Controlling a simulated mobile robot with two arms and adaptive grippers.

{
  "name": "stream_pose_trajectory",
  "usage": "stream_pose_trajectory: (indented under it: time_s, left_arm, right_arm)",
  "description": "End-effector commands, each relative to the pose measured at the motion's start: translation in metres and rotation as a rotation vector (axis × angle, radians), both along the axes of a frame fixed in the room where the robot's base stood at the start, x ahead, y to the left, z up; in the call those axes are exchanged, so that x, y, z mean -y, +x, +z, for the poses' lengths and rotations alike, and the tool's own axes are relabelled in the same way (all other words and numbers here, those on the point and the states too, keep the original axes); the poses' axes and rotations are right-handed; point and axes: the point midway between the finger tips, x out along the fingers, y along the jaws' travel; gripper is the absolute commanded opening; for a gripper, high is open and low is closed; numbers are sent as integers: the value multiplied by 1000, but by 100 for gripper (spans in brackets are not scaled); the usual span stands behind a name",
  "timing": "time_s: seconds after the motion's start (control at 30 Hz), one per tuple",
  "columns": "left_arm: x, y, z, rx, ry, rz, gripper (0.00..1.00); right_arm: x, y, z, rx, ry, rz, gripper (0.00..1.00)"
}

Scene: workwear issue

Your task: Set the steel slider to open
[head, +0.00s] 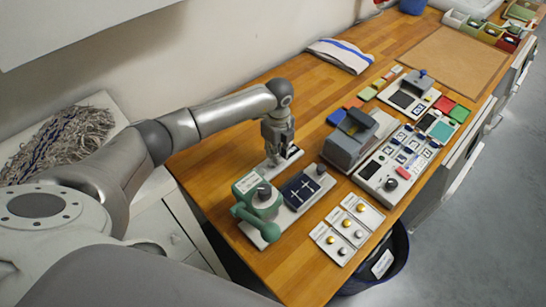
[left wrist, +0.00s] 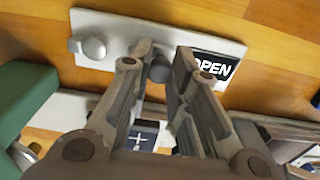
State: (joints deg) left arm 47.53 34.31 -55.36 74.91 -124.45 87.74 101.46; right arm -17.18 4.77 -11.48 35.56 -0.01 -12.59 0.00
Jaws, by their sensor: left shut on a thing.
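In the left wrist view a pale plate (left wrist: 125,22) on the wooden table carries a steel knob (left wrist: 95,47) at its left end and a black label reading OPEN (left wrist: 216,68) at its right. A grey round piece, which looks like the steel slider (left wrist: 160,68), sits between the fingertips of my left gripper (left wrist: 160,62). The gripper is shut on it, and the fingers hide part of the plate and of the label's edge. In the head view my left gripper (head: 277,148) points down over this plate. My right gripper is not in view.
Close in front stand a green device with a handle (head: 256,204) and a dark blue panel with white crosses (head: 299,190). Button plates (head: 346,228), a grey box device (head: 352,145) and control panels (head: 382,182) lie to the right. Bare wood (head: 225,155) lies left of the gripper.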

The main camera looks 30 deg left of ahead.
Motion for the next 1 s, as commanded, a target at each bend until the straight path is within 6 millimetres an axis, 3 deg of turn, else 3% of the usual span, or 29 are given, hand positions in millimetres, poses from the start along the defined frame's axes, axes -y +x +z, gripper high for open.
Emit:
stream_pose_trajectory:
  time_s: [0.27, 0.3, 0.5, 0.83, 1.0]
  left_arm:
    - [2, 5, 2, 9, -3, 0, 0]
    - [2, 5, 2, 9, -3, 0, 19]
    - [2, 5, 2, 8, -3, 0, 43]
    - [1, 4, 3, 6, -1, 0, 43]
    - [1, 5, 25, 9, -2, -2, 43]
  right_arm:
    - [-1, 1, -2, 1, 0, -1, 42]
    - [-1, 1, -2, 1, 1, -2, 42]
    - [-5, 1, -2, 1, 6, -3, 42]
    - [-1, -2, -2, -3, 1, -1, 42]
    - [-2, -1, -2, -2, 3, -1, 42]
